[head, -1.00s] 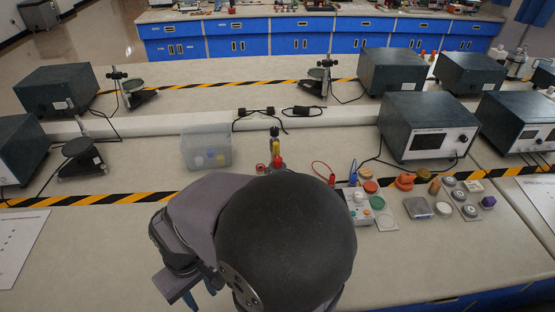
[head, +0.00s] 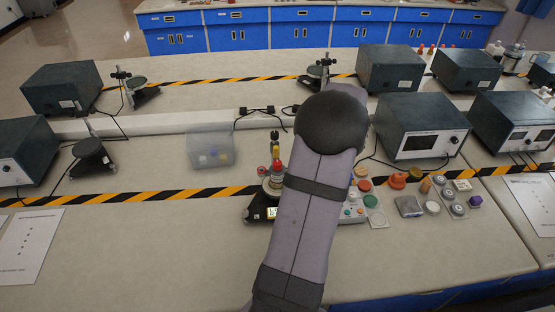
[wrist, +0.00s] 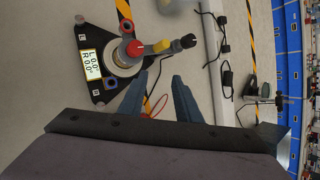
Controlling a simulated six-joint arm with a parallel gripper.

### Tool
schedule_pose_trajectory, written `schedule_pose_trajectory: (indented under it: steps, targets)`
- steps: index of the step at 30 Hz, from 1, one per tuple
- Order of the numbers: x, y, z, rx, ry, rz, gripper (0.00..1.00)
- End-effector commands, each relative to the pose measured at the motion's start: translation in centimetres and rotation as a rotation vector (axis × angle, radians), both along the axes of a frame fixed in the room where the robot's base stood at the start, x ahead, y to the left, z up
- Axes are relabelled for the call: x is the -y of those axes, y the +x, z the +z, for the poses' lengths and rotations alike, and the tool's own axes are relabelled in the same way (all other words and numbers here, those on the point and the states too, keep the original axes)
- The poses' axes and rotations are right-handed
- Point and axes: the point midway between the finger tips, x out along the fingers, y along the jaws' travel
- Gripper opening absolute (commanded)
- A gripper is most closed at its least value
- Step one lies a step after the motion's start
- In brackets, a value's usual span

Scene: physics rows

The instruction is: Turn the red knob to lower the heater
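The red knob (wrist: 134,48) sits on a black triangular device (wrist: 103,45) in the wrist view, in line with a yellow knob (wrist: 160,46) and a black knob (wrist: 188,41). The red knob (head: 277,166) also shows in the head view, left of my arm. In the head view my arm hides the gripper. I cannot tell which thing is the heater.
A clear plastic bin (head: 210,147) stands left of the device. A button panel (head: 352,209) and several small coloured parts lie to the right, partly behind my arm. A dark instrument box (head: 422,127) stands behind them. A red cable loop (wrist: 152,108) lies near my fingers.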

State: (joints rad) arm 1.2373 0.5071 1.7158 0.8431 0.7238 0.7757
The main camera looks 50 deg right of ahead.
Motion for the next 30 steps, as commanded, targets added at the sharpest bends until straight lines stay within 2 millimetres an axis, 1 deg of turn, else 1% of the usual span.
schedule_pose_trajectory:
  steps: [1,2,3,5,7,9,12,16,21,25,30]
  targets:
    - [1.8,-1.8,-1.3,0.048,0.065,-0.089,0.31]
    - [2.4,-2.5,-2.2,0.087,0.112,-0.13,0.31]
    - [2.6,-3.0,-3.8,0.146,0.186,-0.163,0.31]
    - [2.1,-2.9,-5.5,0.229,0.283,-0.173,0.31]
    - [1.1,-2.4,-7.1,0.325,0.379,-0.158,0.31]
    - [-0.1,-1.8,-8.3,0.422,0.465,-0.129,0.31]
    - [-1.5,-1.3,-9.2,0.563,0.561,-0.08,0.31]
    - [-2.6,-1.1,-9.4,0.725,0.641,-0.025,0.31]
    - [-3.1,-1.4,-9.0,0.861,0.686,0.017,0.31]
    - [-3.2,-1.6,-8.7,0.899,0.695,0.032,0.31]
    - [-3.3,-1.4,-8.5,0.904,0.696,0.034,0.31]
